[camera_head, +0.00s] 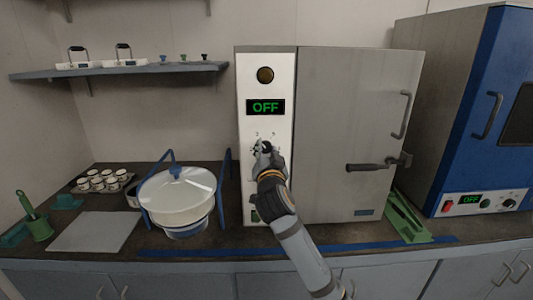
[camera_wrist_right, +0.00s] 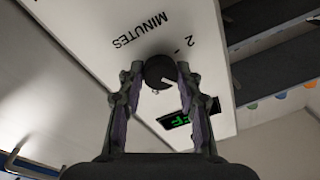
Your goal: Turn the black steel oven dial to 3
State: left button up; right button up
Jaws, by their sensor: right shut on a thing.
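The steel oven (camera_head: 355,120) stands in the middle of the counter in the head view, with a white control panel down its left side. Its display (camera_head: 265,107) reads OFF in green. The black dial (camera_wrist_right: 160,72) shows in the right wrist view between the fingertips, with a white pointer mark and the printed word MINUTES and a 2 near it. My right gripper (camera_wrist_right: 158,80) is shut on the dial, one finger at each side. In the head view the right gripper (camera_head: 264,150) covers most of the dial. My left gripper is not in view.
A sieve shaker (camera_head: 178,195) with a white bowl and blue frame stands left of the oven. A blue oven (camera_head: 490,110) stands at the right. A green tray (camera_head: 407,218) lies between the ovens. A grey plate (camera_head: 95,231) lies at the left.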

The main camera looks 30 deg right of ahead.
jog(key=o, duration=1.2)
jog(key=shift+c, duration=0.2)
jog(key=shift+s, duration=0.1)
jog(key=v, duration=0.7)
jog(key=shift+s+a, duration=0.1)
